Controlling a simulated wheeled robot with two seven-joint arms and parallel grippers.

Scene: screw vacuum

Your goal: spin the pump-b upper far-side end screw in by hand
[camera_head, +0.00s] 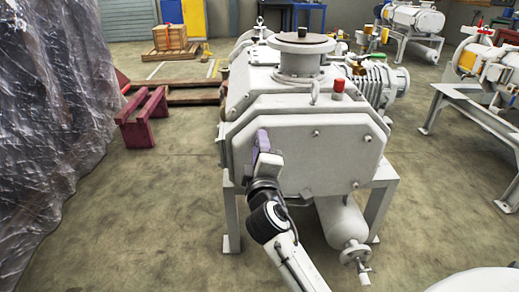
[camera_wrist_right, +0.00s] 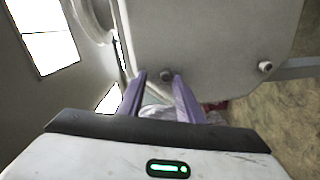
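The pale grey pump (camera_head: 330,160) stands on a frame in the middle of the head view, its flat end plate facing me. In the right wrist view the fingers (camera_wrist_right: 159,78) are spread apart. Another screw (camera_wrist_right: 265,66) is farther right. My left gripper is not in view.
A red-capped fitting (camera_head: 338,88) and a flanged port (camera_head: 303,58) are on top of the pump. A grey cylinder with a valve (camera_head: 345,225) hangs below. Plastic sheeting (camera_head: 45,130) hangs at left, near a red stand (camera_head: 143,118). Floor between is clear.

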